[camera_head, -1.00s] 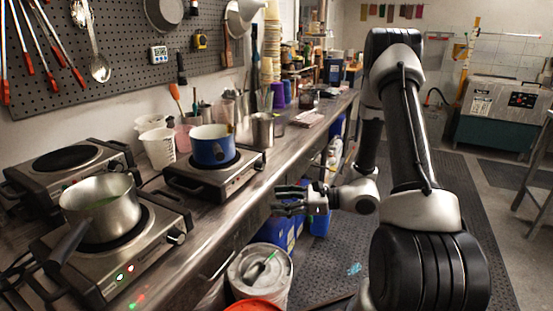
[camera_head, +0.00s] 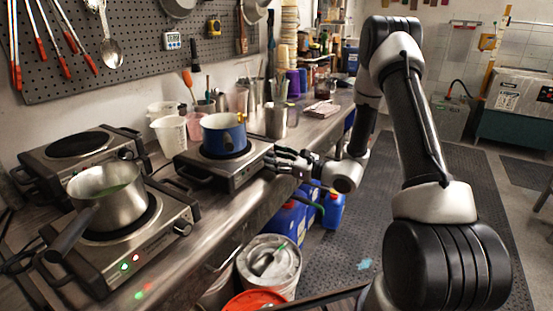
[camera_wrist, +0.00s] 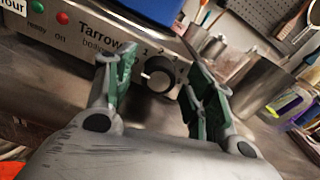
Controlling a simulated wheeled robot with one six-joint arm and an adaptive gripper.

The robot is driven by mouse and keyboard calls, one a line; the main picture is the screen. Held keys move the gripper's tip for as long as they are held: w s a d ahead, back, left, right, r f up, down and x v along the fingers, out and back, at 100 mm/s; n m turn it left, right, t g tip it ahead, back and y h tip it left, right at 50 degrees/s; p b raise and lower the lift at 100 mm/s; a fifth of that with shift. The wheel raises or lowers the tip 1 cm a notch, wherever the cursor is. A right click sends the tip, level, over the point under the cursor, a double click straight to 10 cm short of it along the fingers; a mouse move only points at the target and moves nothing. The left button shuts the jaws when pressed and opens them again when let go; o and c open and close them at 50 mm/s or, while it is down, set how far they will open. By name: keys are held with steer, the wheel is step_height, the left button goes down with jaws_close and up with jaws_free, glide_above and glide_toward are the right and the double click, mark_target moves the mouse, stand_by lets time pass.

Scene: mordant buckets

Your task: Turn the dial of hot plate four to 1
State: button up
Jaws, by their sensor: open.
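Hot plate four (camera_head: 228,177) stands on the bench with a blue pot (camera_head: 222,138) on it. The wrist view shows its front panel (camera_wrist: 75,30), with a cut-off label ending in "our" and green and red lamps. The black dial (camera_wrist: 160,74) is at the panel's right, its white mark toward the left in the picture. A "1" seems to be printed above it. My gripper (camera_wrist: 160,60) is open, with one green-padded finger on each side of the dial. I see no clear contact. In the head view my gripper (camera_head: 275,160) is at the plate's right front, covering the dial.
A second hot plate (camera_head: 165,235) with a steel pan (camera_head: 125,195) is at the left front, its handle over the edge. Another plate (camera_head: 78,142) is behind it. Cups and a metal beaker (camera_head: 276,122) stand behind hot plate four. Buckets and blue containers sit below the bench.

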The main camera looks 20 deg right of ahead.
steer(key=shift+c, duration=0.4)
steer(key=c, duration=0.9)
steer(key=shift+c, duration=0.2)
steer(key=shift+m, duration=3.4)
steer(key=o, duration=1)
